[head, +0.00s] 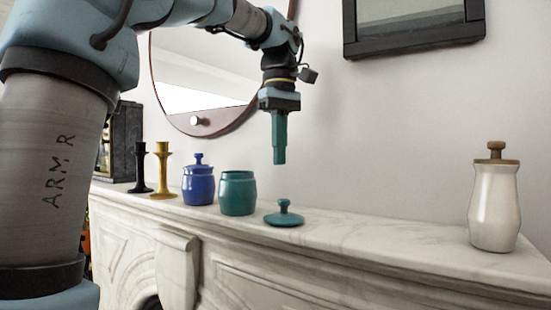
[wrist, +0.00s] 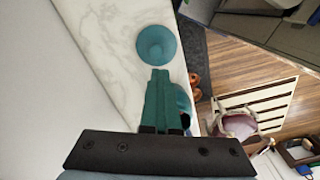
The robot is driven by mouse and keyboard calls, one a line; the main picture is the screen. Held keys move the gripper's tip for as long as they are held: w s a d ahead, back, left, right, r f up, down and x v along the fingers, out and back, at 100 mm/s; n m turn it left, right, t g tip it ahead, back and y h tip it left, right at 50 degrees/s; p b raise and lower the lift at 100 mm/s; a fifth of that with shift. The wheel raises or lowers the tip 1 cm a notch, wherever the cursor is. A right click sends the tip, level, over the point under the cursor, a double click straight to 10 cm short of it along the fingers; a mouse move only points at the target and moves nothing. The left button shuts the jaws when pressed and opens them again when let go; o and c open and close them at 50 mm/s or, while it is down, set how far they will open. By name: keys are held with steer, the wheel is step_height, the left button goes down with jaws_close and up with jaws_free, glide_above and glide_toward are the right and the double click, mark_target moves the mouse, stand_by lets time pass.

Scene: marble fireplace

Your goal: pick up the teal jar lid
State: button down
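The teal jar lid (head: 284,216) lies flat on the marble mantel with its round knob up, just right of the open teal jar (head: 238,193). In the wrist view the lid (wrist: 156,45) shows as a teal disc beyond my fingertips. The jar (wrist: 182,98) is partly hidden there behind my fingers. My gripper (head: 279,160) points down and hangs above the lid, clear of it. Its teal fingers (wrist: 158,75) look closed together, with nothing seen between them.
A blue lidded jar (head: 198,184), a yellow candlestick (head: 163,170) and a black candlestick (head: 140,168) stand left of the teal jar. A white jar (head: 495,205) stands far right. The mantel (head: 385,243) between lid and white jar is clear. A wall with a round mirror (head: 205,85) rises behind.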

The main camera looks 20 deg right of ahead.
steer(key=c, duration=1.6)
jaws_free()
steer(key=shift+c, duration=1.6)
jaws_free()
step_height(320, 180, up, 10)
steer(key=p, duration=0.1)
steer(key=shift+r, duration=0.25)
steer(key=shift+o, duration=0.5)
steer(key=shift+a+r, duration=0.1)
steer(key=shift+r, duration=0.1)
